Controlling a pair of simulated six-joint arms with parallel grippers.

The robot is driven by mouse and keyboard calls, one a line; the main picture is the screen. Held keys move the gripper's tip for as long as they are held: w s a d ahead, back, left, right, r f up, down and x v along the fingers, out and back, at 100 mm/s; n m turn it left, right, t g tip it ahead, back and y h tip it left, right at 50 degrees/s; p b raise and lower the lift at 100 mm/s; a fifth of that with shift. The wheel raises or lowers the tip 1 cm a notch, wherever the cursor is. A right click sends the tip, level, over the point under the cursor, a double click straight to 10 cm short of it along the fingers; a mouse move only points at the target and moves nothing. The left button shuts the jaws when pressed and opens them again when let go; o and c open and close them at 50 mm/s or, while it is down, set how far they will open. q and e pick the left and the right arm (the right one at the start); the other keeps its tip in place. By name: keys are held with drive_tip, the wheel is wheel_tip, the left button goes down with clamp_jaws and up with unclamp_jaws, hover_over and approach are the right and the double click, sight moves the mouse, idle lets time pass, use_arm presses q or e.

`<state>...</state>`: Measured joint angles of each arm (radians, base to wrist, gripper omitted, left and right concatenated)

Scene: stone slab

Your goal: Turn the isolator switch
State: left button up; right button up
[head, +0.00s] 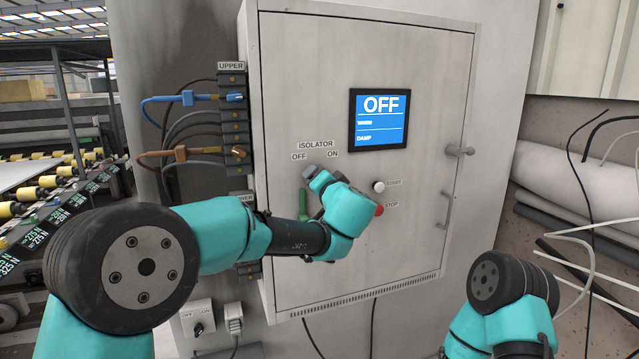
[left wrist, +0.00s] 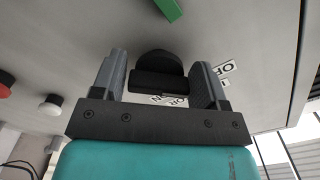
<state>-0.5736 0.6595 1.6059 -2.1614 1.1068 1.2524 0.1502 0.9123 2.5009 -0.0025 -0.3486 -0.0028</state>
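The isolator switch is on the grey cabinet door under the ISOLATOR, OFF and ON labels. A green piece (left wrist: 168,8) also shows at the top edge in the left wrist view. My left gripper (head: 318,178) is just below the labels, in front of the switch. In the left wrist view its fingers (left wrist: 160,82) stand apart on either side of a black rounded part (left wrist: 158,62); I cannot tell whether they touch it. The screen (head: 380,119) reads OFF. My right gripper is out of view.
A white START button (head: 379,187) and red STOP button (head: 378,209) sit right of my left wrist. A door handle (head: 448,208) is at the right edge. Cables and plugs (head: 187,98) line the cabinet's left side.

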use_arm(q)
drive_tip(key=shift+o, duration=1.4)
drive_tip(key=v, duration=1.7)
drive_tip(key=shift+s, duration=0.2)
